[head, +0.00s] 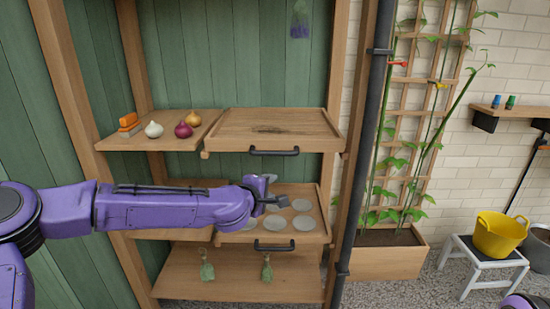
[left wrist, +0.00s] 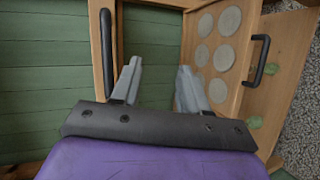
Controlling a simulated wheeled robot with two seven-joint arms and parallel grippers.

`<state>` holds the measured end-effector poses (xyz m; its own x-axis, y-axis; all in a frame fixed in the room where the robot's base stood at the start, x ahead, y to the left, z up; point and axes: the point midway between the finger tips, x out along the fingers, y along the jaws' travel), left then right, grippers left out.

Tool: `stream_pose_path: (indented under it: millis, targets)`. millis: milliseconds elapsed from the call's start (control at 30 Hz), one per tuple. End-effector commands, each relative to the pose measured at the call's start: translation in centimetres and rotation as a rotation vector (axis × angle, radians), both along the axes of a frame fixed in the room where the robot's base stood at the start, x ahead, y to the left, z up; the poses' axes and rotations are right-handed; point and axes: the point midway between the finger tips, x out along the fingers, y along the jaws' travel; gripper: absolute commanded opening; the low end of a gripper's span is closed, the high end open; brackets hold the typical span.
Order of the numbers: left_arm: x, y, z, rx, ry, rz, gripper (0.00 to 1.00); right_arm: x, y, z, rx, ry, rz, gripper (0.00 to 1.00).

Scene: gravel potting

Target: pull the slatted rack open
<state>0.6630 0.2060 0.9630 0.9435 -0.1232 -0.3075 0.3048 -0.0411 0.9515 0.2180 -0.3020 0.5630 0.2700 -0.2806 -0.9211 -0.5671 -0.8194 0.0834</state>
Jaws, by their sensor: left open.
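Two wooden pull-outs with black bar handles sit in the shelf unit, one above the other. The upper pull-out (head: 285,120) has a flat wooden top with a dark patch, and its handle (head: 273,152) is on the front; I cannot make out slats. The lower pull-out (head: 322,222) holds several pale round discs (head: 303,224), and its handle (head: 274,247) is on the front. My left gripper (head: 270,190) is open and empty, between the two handles, touching neither. In the left wrist view its fingers (left wrist: 159,75) are apart, with a handle (left wrist: 106,40) beside them. My right gripper is out of view.
Onions (head: 184,130) and an orange-topped block (head: 128,122) sit on the shelf left of the upper pull-out. Green bundles (head: 207,270) hang below. A dark pipe (head: 370,140) stands right of the unit, with a trellis planter (head: 390,262) beyond. A yellow tub (head: 499,235) is at right.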

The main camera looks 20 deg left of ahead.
Motion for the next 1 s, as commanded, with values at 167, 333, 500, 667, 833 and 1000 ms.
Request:
stream_pose_path:
  millis: [167, 333, 500, 667, 833, 1000]
  targets:
    - [1.3, 2.5, 6.9, -0.091, -0.109, 0.031, 0.44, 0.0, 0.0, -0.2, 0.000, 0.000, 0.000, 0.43]
    - [3.8, 2.2, 6.7, -0.092, -0.111, 0.031, 0.44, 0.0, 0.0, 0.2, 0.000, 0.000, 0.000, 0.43]
    - [7.7, 1.6, 6.0, -0.091, -0.111, 0.031, 0.44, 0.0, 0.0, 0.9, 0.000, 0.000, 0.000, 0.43]
    - [10.3, 1.3, 5.4, -0.092, -0.111, 0.031, 0.44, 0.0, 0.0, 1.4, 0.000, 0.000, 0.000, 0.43]
    - [11.4, 1.2, 5.1, -0.093, -0.112, 0.030, 0.44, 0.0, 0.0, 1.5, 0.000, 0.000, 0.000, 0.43]
    - [11.4, 1.2, 5.1, -0.093, -0.113, 0.030, 0.44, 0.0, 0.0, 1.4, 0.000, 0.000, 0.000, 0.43]
